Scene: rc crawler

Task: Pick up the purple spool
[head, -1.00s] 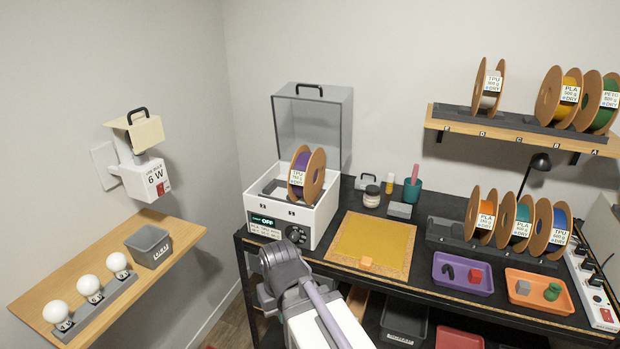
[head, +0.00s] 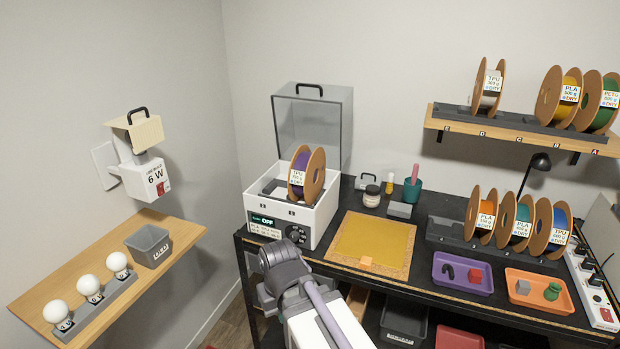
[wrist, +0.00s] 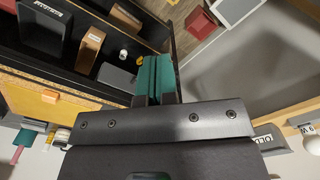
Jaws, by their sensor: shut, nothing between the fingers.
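The purple spool (head: 300,166) has tan side flanges and a white TPU label. It stands upright in the open white dryer box (head: 262,218), whose clear lid (head: 313,125) is raised behind it. My arm shows in front of the bench in the head view, below the dryer; the fingers are hidden there. In the wrist view my gripper (wrist: 155,78) has its teal fingers shut together with nothing between them. The spool does not show in the wrist view, and my gripper is apart from it.
A yellow mat (head: 375,243) lies right of the dryer. A purple tray (head: 463,273) and an orange tray (head: 540,291) sit further right. Other spools stand in a bench rack (head: 450,238) and on a wall shelf (head: 455,125). A bulb shelf (head: 180,238) is at left.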

